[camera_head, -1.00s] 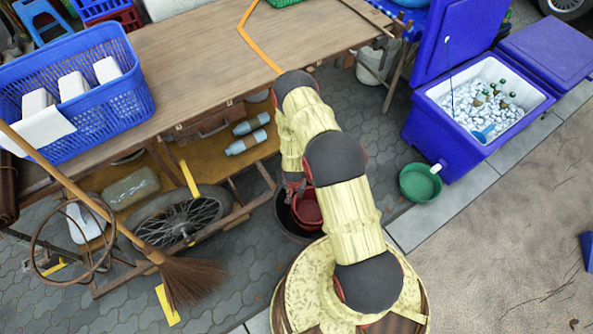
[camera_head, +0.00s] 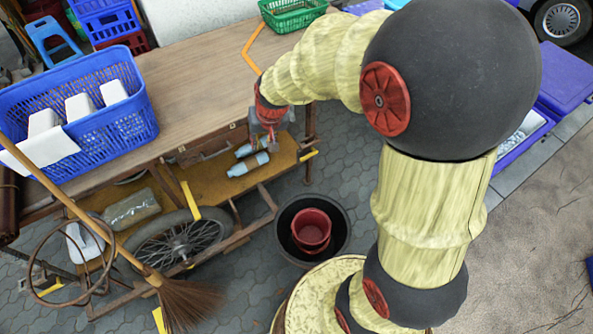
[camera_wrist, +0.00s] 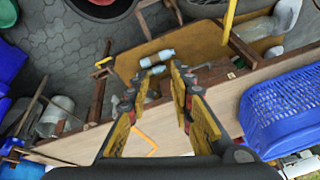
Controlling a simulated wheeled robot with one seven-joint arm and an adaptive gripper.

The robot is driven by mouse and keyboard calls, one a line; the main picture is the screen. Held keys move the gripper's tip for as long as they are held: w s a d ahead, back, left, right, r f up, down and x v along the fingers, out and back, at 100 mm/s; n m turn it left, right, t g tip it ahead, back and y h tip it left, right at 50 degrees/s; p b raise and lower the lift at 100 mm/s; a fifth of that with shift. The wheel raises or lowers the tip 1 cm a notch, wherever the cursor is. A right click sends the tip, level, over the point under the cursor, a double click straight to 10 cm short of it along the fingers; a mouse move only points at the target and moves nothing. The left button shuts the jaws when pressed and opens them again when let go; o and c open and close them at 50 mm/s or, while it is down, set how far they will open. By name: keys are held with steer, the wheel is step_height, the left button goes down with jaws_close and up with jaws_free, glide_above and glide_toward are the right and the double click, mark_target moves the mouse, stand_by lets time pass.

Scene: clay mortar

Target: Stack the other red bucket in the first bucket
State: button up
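A red bucket (camera_head: 311,228) stands upright inside a round black tub (camera_head: 341,249) on the paving in the head view. I cannot tell whether a second red bucket is nested in it; no separate one shows. In the wrist view, the tub (camera_wrist: 72,6) is cut off at the top edge. My gripper (camera_head: 268,125) is raised above and to the left of the tub, by the table's front edge. In the wrist view, my gripper's fingers (camera_wrist: 162,86) are apart with nothing between them.
A wooden table (camera_head: 200,62) holds a blue basket (camera_head: 120,110) and a green basket (camera_head: 290,14). Under it are bottles (camera_head: 248,165) and a wheel (camera_head: 180,245). A broom (camera_head: 185,303) leans at the left. A purple cooler (camera_head: 520,145) is partly hidden by my arm.

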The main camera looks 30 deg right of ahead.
steer(key=s+a+r+n, duration=0.1)
steer(key=s+r, duration=0.7)
steer(key=s, duration=0.4)
steer(key=s+a+r+n+t, duration=0.1)
steer(key=s+r+n, duration=0.1)
steer(key=s+r, duration=0.5)
steer(key=s, duration=0.4)
steer(key=shift+s+a+r, duration=0.25)
steer(key=shift+s+r, duration=0.15)
